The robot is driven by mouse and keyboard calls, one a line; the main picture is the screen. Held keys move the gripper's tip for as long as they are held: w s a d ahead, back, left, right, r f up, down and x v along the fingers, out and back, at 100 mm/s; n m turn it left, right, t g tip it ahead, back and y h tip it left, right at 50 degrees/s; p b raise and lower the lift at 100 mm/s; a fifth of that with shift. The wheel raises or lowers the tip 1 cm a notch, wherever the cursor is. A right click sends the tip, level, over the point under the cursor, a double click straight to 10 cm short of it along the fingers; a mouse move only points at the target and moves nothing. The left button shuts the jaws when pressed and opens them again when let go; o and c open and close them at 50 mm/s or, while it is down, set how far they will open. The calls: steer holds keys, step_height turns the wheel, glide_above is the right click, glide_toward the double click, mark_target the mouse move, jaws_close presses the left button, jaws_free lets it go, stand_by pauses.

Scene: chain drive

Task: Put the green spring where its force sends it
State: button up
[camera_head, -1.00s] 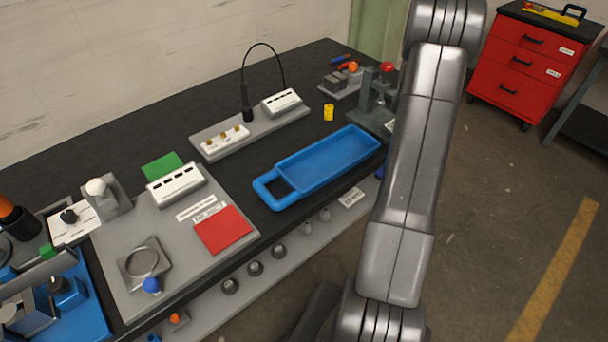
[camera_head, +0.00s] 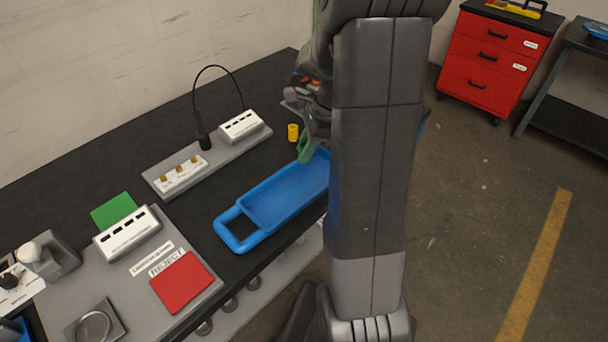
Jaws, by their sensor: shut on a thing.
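My gripper (camera_head: 306,140) hangs over the far right part of the bench, partly hidden by my arm. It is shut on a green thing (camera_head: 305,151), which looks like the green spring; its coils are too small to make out. The green thing is above the far end of the blue tray (camera_head: 229,216), near a yellow cylinder (camera_head: 293,133). A green square pad (camera_head: 113,211) and a red pad (camera_head: 182,283) by a REJECT label (camera_head: 161,264) lie on the grey board at left. A white unit with several dark windows (camera_head: 127,232) stands between them.
A grey base (camera_head: 207,160) at the back carries a second white unit (camera_head: 241,125), a plate with brass pegs (camera_head: 181,174) and a black-cabled probe (camera_head: 203,140). A round-ringed holder (camera_head: 95,325) is at the front left. My arm hides the bench's right end. The blue tray looks empty.

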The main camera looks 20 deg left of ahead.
steer(key=shift+w+f, duration=0.1)
steer(key=shift+f, duration=4.8)
steer(key=shift+f, duration=0.1)
steer(key=o, duration=1)
steer(key=shift+c, duration=0.2)
steer(key=v, duration=1.2)
steer(key=shift+a, duration=0.1)
